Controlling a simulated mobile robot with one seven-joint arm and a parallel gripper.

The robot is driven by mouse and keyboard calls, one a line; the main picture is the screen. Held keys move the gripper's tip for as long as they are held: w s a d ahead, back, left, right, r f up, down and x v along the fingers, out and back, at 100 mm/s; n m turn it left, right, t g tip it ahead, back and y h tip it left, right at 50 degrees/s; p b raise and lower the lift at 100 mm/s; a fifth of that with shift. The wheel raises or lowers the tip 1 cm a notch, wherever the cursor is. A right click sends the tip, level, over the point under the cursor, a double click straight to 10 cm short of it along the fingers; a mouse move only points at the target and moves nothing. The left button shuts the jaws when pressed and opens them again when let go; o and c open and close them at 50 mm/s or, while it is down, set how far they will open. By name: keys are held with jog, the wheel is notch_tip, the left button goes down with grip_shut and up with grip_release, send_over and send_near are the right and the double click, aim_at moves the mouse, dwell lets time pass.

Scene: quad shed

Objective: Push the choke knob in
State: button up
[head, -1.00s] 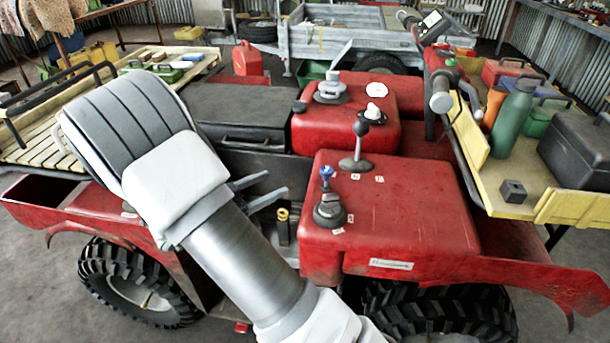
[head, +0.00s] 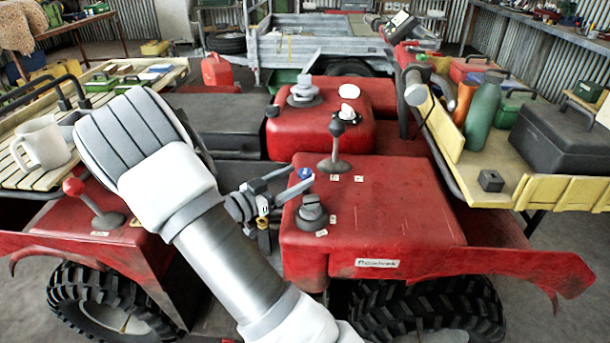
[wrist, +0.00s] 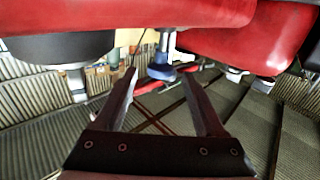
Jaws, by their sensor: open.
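In the wrist view the blue knob (wrist: 161,70) hangs on a grey stem, the picture being upside down, between and just beyond the open fingertips (wrist: 160,75). Whether they touch is unclear. The knob's stem is hidden by a finger in the head view.
A black rotary dial (head: 312,209) sits just in front of the blue knob. A lever with a dark ball (head: 336,128) rises behind it. A yellow-marked part (head: 262,222) is below my gripper. A red-knobbed lever (head: 75,187) and a white mug (head: 42,143) are at left.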

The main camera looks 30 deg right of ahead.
aim_at(299, 175)
jog(key=shift+w+d, duration=0.15)
jog(key=shift+d, duration=0.8)
jog(key=shift+w+d, duration=0.1)
jog(key=shift+d, duration=0.85)
grip_shut()
